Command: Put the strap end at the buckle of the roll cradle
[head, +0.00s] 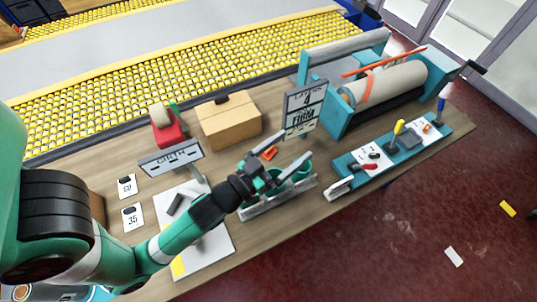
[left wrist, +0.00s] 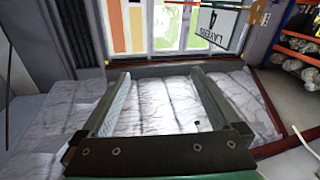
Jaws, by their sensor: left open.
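The teal roll cradle (head: 342,122) stands at the back right of the bench and bears a beige roll (head: 405,80). An orange strap (head: 366,86) goes around the roll, and a long orange-red strip (head: 385,61) lies across above it. I cannot tell the buckle or which piece is the strap end. My left gripper (head: 262,168) is over the middle of the bench, left of the cradle and apart from it. In the left wrist view its two fingers (left wrist: 160,76) are spread, with nothing held between them. My right gripper is not in view.
A metal-and-teal holder (head: 280,204) is under my left gripper, with a small orange piece (head: 269,153) behind it. A sign (head: 304,108) stands between gripper and cradle. A cardboard box (head: 229,121), a red dispenser (head: 166,130) and a teal tool board (head: 392,158) occupy the bench.

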